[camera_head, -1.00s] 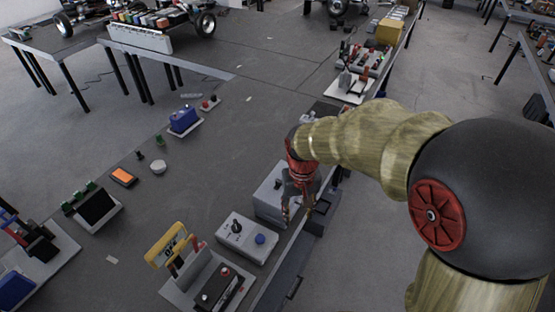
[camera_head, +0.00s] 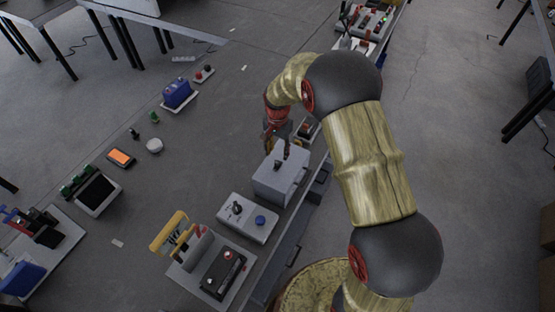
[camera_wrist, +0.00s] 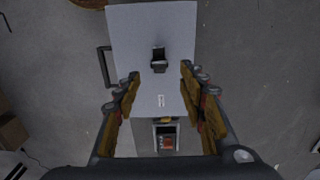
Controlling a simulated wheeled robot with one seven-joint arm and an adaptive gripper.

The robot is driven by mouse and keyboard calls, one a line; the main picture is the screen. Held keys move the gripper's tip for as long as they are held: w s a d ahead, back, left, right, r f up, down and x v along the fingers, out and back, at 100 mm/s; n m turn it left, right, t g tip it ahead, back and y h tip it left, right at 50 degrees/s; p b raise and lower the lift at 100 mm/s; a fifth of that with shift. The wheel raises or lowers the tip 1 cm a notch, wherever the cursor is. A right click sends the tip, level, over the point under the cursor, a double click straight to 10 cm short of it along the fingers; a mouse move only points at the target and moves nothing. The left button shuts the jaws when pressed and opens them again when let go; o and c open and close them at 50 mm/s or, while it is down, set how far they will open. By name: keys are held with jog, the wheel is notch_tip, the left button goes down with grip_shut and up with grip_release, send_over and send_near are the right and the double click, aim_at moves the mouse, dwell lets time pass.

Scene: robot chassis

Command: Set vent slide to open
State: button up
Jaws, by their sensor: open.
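A light grey box (camera_head: 267,186) stands near the right edge of the table, with a small dark upright tab (camera_head: 277,164) on its top; I take this for the vent slide. In the wrist view the box top (camera_wrist: 135,35) lies below me, and the black tab (camera_wrist: 159,60) sits in a short dark slot. My gripper (camera_head: 277,146) is at the far side of the box. In the wrist view my gripper (camera_wrist: 160,80) is open and empty, its fingers apart on either side of the tab's line. No contact with the tab shows.
A grey panel (camera_head: 240,225) with a black knob and blue button stands nearer the front. A small device with a red switch (camera_wrist: 167,142) sits close beside the box. A yellow-handled unit (camera_head: 175,235) is at the front.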

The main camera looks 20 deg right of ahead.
aim_at(278, 162)
jog(key=shift+s+f, duration=0.1)
jog(key=shift+f, duration=3.05)
jog(key=shift+c, duration=0.9)
grip_shut()
